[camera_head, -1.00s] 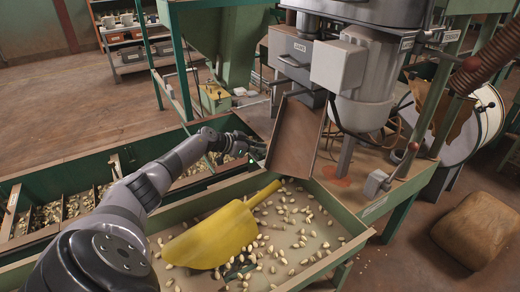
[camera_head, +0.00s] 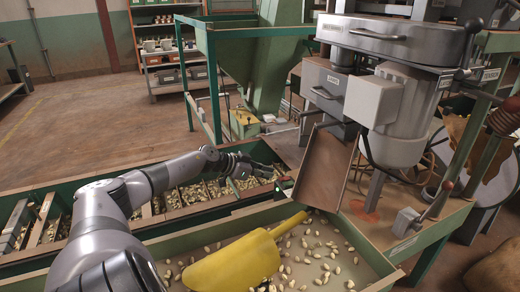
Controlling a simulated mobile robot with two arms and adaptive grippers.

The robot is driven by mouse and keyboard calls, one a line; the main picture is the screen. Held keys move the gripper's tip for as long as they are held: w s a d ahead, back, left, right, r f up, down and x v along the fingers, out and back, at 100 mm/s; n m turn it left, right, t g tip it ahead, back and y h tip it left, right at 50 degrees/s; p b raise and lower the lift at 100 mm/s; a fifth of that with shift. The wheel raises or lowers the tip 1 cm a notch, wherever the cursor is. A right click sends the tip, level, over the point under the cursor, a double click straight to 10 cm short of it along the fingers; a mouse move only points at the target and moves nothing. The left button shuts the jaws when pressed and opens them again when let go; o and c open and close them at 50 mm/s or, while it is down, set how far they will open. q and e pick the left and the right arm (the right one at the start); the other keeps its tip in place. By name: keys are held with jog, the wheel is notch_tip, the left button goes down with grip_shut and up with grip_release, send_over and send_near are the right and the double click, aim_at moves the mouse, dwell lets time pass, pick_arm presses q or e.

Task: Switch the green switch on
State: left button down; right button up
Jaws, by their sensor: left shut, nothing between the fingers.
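A small dark switch box (camera_head: 285,184) with a bit of green and red on it sits at the far rim of the nut tray, left of the brown chute. I take it for the green switch, but it is too small to tell its position. My left gripper (camera_head: 268,170) is shut and empty, with its fingertips close to the left of this box. I cannot tell whether they touch it. My right gripper is not in view.
A yellow scoop (camera_head: 240,264) lies among nuts in the green-rimmed tray (camera_head: 365,247). A long green hopper trough (camera_head: 95,253) with nuts runs behind my left arm. The brown metal chute (camera_head: 322,172) and grey machine (camera_head: 395,112) stand to the right.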

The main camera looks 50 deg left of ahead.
pick_arm(q)
jog(key=shift+v, duration=1.3)
